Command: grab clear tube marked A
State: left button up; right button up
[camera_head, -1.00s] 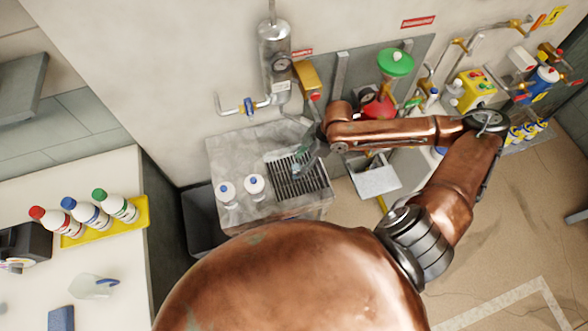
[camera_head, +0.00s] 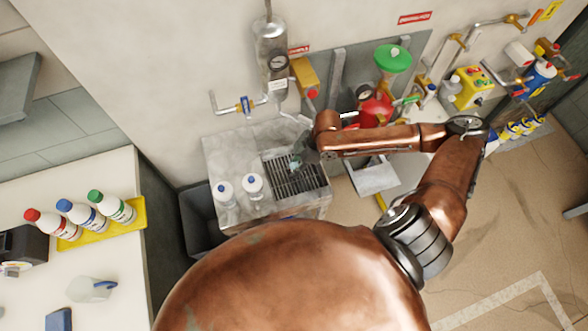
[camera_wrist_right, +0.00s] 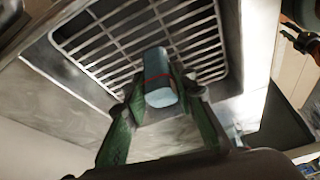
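A short, pale bluish clear tube (camera_wrist_right: 160,78) with a red line on it shows in the right wrist view above a slatted metal grate. No letter on it can be read. My right gripper (camera_wrist_right: 160,88) has its two dark green fingers on either side of the tube, close against it, and looks shut on it. In the head view my right gripper (camera_head: 303,155) and the tube (camera_head: 295,163) are small, over the grate (camera_head: 310,184). Whether the tube touches the grate cannot be told. My left gripper is not in view.
Two white bottles (camera_head: 251,186) with blue caps stand left of the grate on the grey sink counter (camera_head: 225,150). A tap (camera_head: 244,104) and a metal cylinder (camera_head: 271,50) are on the wall behind. A yellow tray (camera_head: 141,220) with three bottles is on the left table.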

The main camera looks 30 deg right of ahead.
aim_at(294, 163)
grip_shut()
jog(key=shift+r, duration=0.6)
notch_tip(294, 163, up, 2)
jog(key=shift+r+p, duration=0.2)
jog(key=shift+p, duration=0.1)
jog(key=s+a+r+p, duration=0.3)
jog(key=s+r+p, duration=0.1)
jog(key=s+p, duration=0.2)
jog(key=s+a+r+p, duration=0.2)
jog(key=s+r+p, duration=0.3)
jog(key=s+p, duration=0.1)
jog(key=shift+s+a+r+p, duration=0.2)
jog(key=shift+s+a+p, duration=0.2)
jog(key=shift+p, duration=0.2)
